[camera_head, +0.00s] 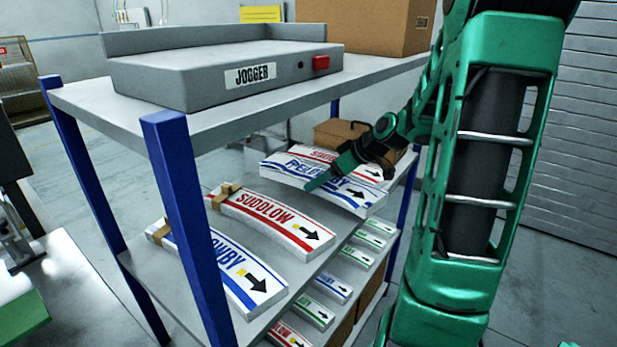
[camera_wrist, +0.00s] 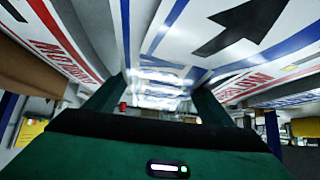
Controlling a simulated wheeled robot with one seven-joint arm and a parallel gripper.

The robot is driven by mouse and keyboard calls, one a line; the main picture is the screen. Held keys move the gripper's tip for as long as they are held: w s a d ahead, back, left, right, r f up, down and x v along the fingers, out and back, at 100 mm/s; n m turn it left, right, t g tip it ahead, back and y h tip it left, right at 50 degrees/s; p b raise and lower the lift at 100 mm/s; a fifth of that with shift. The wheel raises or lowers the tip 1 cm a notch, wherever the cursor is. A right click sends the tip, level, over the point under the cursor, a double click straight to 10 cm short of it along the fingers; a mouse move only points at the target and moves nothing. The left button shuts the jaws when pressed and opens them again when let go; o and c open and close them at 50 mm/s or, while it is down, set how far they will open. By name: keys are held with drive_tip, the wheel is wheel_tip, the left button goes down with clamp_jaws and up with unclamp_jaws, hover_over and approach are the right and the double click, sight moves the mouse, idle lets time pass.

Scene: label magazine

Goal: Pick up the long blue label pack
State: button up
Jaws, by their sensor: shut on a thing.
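My gripper (camera_head: 328,178) is shut on a long blue label pack (camera_head: 347,197), a curved white pack with blue lettering, blue stripes and a black arrow. In the wrist view the green fingers (camera_wrist: 160,97) stand on both sides of a white, blue-striped pack (camera_wrist: 185,45). The pack is at the right part of the shelf; I cannot tell whether it touches the shelf. My gripper hides part of its lettering. Another blue label pack (camera_head: 241,275) lies at the front left, partly behind a blue post.
A red SUDDLOW pack (camera_head: 268,222) with a brown band lies left of my gripper. Another red pack (camera_head: 316,153) is close behind the held pack. Small label packs (camera_head: 333,287) lie below. The upper shelf (camera_head: 225,122) carries a grey jogger (camera_head: 205,75) and a cardboard box (camera_head: 365,22).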

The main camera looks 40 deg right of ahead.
sight(363, 193)
drive_tip(key=s+d, duration=0.1)
drive_tip(key=s, duration=0.3)
drive_tip(key=s+d, duration=0.2)
drive_tip(key=s, duration=0.2)
drive_tip(key=s+d, duration=0.1)
drive_tip(key=s, duration=0.3)
drive_tip(key=shift+d, duration=0.2)
drive_tip(key=shift+s, duration=0.15)
